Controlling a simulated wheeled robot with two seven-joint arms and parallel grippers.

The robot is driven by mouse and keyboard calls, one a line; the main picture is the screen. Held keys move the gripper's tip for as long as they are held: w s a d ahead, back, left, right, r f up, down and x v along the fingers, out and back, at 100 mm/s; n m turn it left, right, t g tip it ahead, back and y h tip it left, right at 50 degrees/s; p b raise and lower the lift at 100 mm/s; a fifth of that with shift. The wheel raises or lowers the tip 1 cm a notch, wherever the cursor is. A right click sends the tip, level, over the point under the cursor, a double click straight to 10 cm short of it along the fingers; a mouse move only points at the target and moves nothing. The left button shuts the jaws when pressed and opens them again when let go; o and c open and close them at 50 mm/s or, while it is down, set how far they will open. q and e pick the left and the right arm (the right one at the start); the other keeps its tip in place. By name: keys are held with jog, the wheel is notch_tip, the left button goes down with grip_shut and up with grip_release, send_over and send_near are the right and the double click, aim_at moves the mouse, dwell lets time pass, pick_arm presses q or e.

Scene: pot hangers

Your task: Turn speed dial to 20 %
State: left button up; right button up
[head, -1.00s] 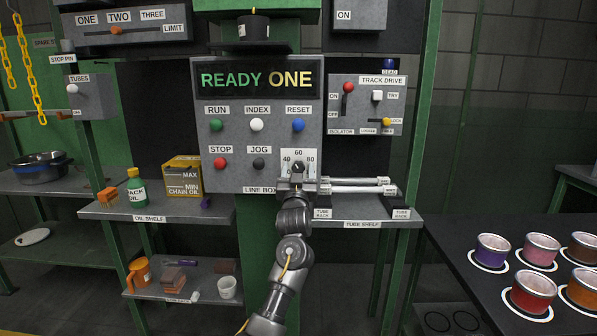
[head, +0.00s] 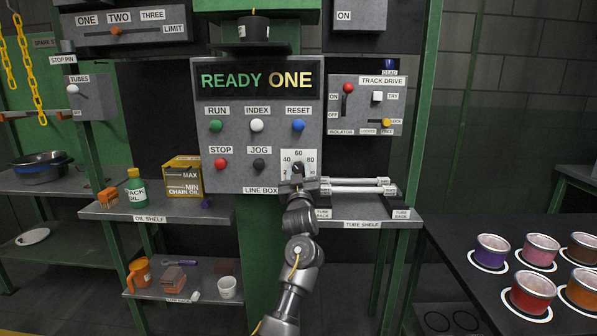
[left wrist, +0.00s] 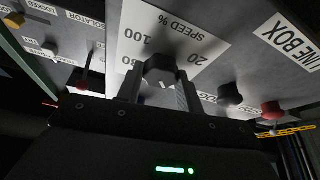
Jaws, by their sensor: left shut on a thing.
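The speed dial (head: 298,168) is a dark knob on a white scale plate (head: 288,156) at the lower right of the line box. In the left wrist view the knob (left wrist: 160,69) sits between the two fingers, with SPEED %, 20 and 100 readable on the plate (left wrist: 185,42). My left gripper (head: 298,179) is shut on the knob from below; its fingers (left wrist: 160,90) flank it. A small pale mark shows on the knob's lower side in the wrist view; its exact reading is unclear. My right gripper is out of view.
The line box (head: 235,180) carries RUN, INDEX, RESET, STOP and JOG buttons, and its display reads READY ONE. White tubes (head: 355,188) lie on the tube shelf just right of my gripper. The oil shelf (head: 150,212) is to the left. Colored pots stand on a dark table at right.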

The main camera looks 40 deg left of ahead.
pick_arm(q)
jog(key=n+g+y, duration=0.1)
jog(key=n, duration=0.1)
jog(key=shift+n, duration=0.4)
jog(key=n+g+y, duration=0.1)
jog(key=n+g, duration=0.1)
jog(key=n, duration=0.1)
jog(key=shift+d+n, duration=0.1)
jog(key=shift+n, duration=0.3)
jog(key=n+g, duration=0.1)
jog(key=n, duration=0.2)
jog(key=n+g, duration=0.1)
jog(key=n, duration=0.1)
jog(key=shift+r+n+g, duration=0.1)
jog(key=shift+n+g, duration=0.2)
jog(key=shift+n, duration=0.1)
jog(key=n+g, duration=0.1)
jog(key=n, duration=0.4)
jog(key=shift+g, duration=0.4)
jog(key=shift+n+g+h, duration=0.3)
jog(key=shift+n+h, duration=0.2)
jog(key=shift+n, duration=0.5)
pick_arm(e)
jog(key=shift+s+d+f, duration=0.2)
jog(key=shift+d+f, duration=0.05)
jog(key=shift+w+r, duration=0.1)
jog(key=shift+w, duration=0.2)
